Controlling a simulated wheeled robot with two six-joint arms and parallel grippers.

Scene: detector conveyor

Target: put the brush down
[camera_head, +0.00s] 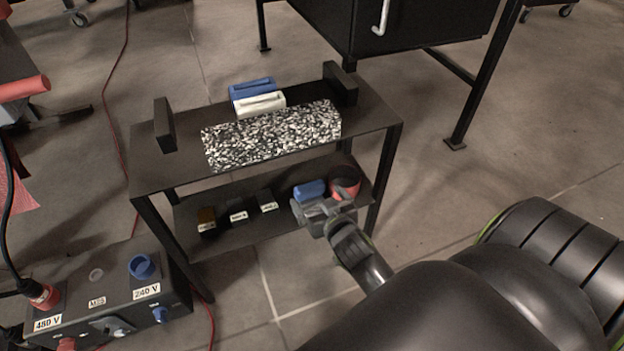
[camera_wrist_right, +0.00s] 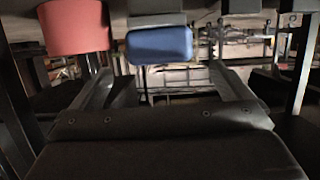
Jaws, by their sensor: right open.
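A rounded blue block (camera_head: 310,190), which may be the brush, lies on the lower shelf (camera_head: 235,237) of the black rack; no bristles can be made out. My right gripper (camera_head: 318,211) is open at the shelf's front right edge, just in front of the block. In the right wrist view the blue block (camera_wrist_right: 160,45) shows ahead, between the lines of the open fingers (camera_wrist_right: 158,85). I cannot tell whether they touch it. My left gripper is not in view.
A red cylinder (camera_head: 346,188) stands right of the blue block, close to my gripper. Small labelled dark blocks (camera_head: 238,216) are to the left.

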